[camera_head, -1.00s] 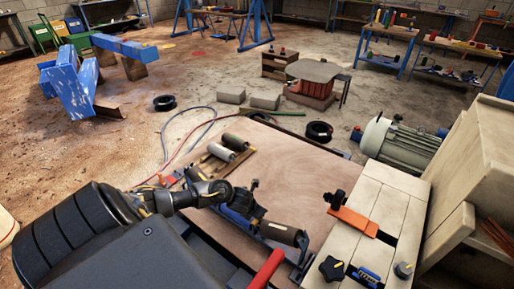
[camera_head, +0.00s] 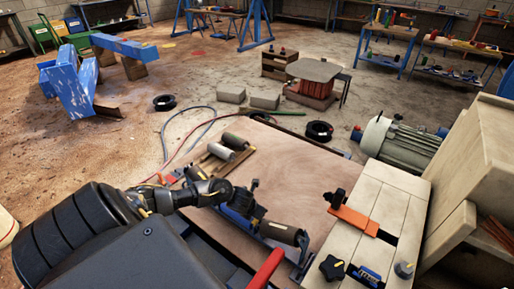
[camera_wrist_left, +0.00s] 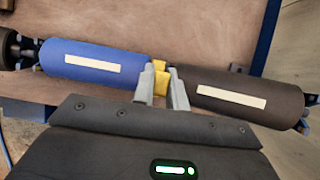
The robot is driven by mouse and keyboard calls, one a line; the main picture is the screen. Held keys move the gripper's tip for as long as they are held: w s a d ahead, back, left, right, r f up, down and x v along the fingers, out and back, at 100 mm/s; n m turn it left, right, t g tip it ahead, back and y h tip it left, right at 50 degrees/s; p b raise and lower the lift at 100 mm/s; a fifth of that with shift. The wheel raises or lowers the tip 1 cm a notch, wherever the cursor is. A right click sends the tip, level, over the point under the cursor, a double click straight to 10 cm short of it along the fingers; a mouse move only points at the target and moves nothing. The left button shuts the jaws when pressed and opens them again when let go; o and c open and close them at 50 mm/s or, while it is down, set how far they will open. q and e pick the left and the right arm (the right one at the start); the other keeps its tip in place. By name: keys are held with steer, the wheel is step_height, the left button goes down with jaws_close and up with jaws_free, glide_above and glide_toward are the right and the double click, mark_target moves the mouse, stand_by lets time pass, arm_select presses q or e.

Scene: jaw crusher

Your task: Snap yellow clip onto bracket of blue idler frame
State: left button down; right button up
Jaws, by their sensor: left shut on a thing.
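My left gripper (camera_wrist_left: 169,88) has its two grey fingers shut on the yellow clip (camera_wrist_left: 160,67), in the gap between a blue roller (camera_wrist_left: 95,65) and a dark roller (camera_wrist_left: 250,92). The fingers hide part of the clip, and I cannot tell whether it is seated on a bracket. The blue idler frame (camera_wrist_left: 268,40) shows as a blue bar behind the dark roller. In the head view my left gripper (camera_head: 257,208) is low over the rollers, with the dark roller (camera_head: 281,233) to its right. My right gripper is not in view.
The wooden table top (camera_head: 300,175) is mostly clear behind the rollers. Two loose rollers (camera_head: 233,142) lie on a wooden rack at its far left. A pale block with an orange plate (camera_head: 353,220) stands at right. A red bar (camera_head: 266,270) is in front.

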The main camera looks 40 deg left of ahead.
arm_select(q)
steer(key=shift+f+b, duration=0.8)
steer(key=shift+f, duration=0.1)
steer(key=c, duration=1.3)
jaws_free()
steer(key=shift+c, duration=0.2)
steer(key=shift+r, duration=0.15)
steer(key=p+v, duration=0.3)
steer(key=v, duration=0.7)
steer(key=shift+r+p, duration=0.3)
steer(key=shift+r, duration=0.05)
steer(key=shift+s, duration=0.15)
steer(key=shift+c, duration=0.5)
